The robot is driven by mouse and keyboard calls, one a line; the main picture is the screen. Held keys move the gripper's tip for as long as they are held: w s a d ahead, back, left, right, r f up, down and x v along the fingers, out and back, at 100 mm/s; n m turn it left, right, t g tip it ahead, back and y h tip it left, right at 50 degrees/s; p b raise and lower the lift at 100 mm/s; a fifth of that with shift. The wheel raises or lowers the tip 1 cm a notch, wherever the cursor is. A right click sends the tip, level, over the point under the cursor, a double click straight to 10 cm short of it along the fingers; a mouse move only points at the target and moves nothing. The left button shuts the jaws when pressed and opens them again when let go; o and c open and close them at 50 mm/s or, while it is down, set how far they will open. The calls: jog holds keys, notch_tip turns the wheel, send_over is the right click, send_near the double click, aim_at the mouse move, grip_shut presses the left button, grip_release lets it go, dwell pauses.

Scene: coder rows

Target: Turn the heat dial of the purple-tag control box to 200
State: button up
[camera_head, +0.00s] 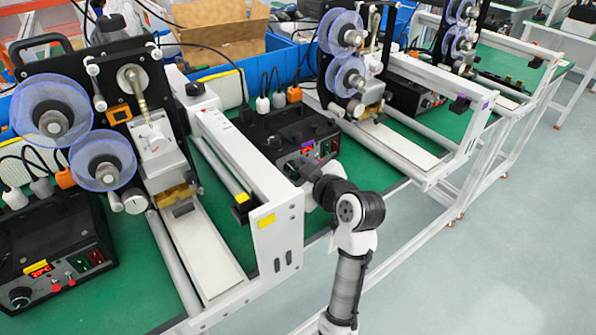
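The purple-tag control box (272,124) is a black box on the green table in the middle of the view. Its small purple tag (307,144) is on the front panel, with red switches to the right. The heat dial sits low on the panel's left side, where my arm's end crowds it; I cannot read its setting. My gripper (306,171) is at the front of this box, close to the dial area. Its fingers are too small and too covered by my own wrist to show whether they are open or touching the dial.
A yellow-tag control box (50,245) stands at the lower left. A white machine frame with a yellow tag (266,220) rises just left of my gripper. A second white frame (440,165) lies to the right. Open floor (480,270) is at the lower right.

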jog(key=shift+s+d, duration=0.1)
jog(key=b+v, duration=0.1)
jog(key=v, duration=1.2)
jog(key=shift+s+b, duration=0.3)
jog(key=shift+b, duration=0.1)
jog(key=shift+w+d+r, duration=0.1)
